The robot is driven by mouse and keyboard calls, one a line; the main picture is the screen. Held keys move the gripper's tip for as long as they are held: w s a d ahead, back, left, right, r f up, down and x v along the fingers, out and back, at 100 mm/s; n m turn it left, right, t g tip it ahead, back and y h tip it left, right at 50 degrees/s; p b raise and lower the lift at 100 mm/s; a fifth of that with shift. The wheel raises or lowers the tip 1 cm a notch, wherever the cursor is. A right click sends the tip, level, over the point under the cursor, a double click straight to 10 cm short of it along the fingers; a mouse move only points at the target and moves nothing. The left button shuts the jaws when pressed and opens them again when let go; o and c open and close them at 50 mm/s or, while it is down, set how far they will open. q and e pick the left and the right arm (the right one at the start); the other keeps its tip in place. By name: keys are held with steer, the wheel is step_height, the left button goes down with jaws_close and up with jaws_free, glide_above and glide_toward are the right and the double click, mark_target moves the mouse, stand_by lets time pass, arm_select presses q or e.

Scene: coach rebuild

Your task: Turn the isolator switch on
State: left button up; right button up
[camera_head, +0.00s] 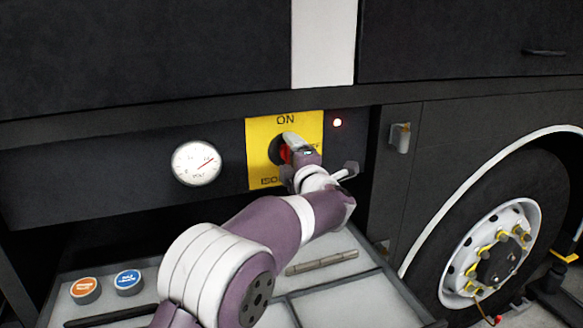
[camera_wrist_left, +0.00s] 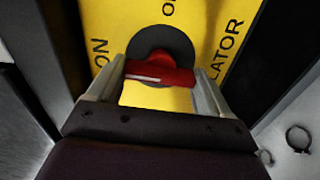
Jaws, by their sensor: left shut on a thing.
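The isolator switch is a red handle (camera_wrist_left: 160,74) on a round black disc (camera_wrist_left: 160,41), mounted on a yellow plate (camera_head: 259,135). In the head view the plate reads ON at the top and has OFF partly hidden at the right. My left gripper (camera_head: 292,150) covers most of the switch there; only a bit of red shows. In the left wrist view its fingers (camera_wrist_left: 158,82) are at both ends of the handle, shut on it. The handle lies along the line between the ON and ISOLATOR lettering, its white line on the ON side. My right gripper is out of view.
Below is a grey tray (camera_head: 345,303) with a rod (camera_head: 322,262), an orange-topped tin (camera_head: 85,290) and a blue-topped tin (camera_head: 129,282). A wheel (camera_head: 490,255) is at right.

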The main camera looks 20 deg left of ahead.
arm_select(q)
steer(key=shift+f+n+b, duration=0.1)
steer(key=shift+n+b, duration=0.2)
steer(key=shift+n, duration=0.1)
steer(key=o, duration=0.9)
steer(key=shift+o, duration=0.3)
steer(key=shift+s+a, duration=0.1)
steer(key=b+v, duration=0.1)
steer(key=v, duration=1.1)
steer(key=shift+s+d+b, duration=0.25)
steer(key=shift+s+b, duration=0.05)
